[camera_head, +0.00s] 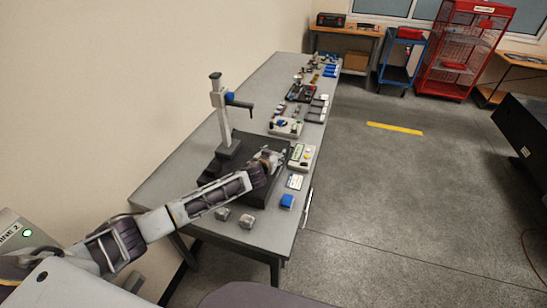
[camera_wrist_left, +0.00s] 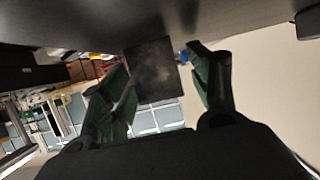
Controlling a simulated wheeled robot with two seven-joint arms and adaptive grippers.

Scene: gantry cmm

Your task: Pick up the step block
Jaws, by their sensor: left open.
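My left gripper (camera_head: 270,158) reaches over the black plate (camera_head: 230,190) on the grey table. In the left wrist view its two green-black fingers (camera_wrist_left: 157,62) are spread open. A dark, square-faced block (camera_wrist_left: 155,82) shows between the fingers, against the dark surface at the top of that view; it looks like the step block, but I cannot make out steps. I cannot tell whether a finger touches it. In the head view the gripper hides this block. My right gripper is not in view.
A measuring stand (camera_head: 222,115) rises from the plate behind my left gripper. A control box (camera_head: 301,157) stands to the right. Several small parts line the far table.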

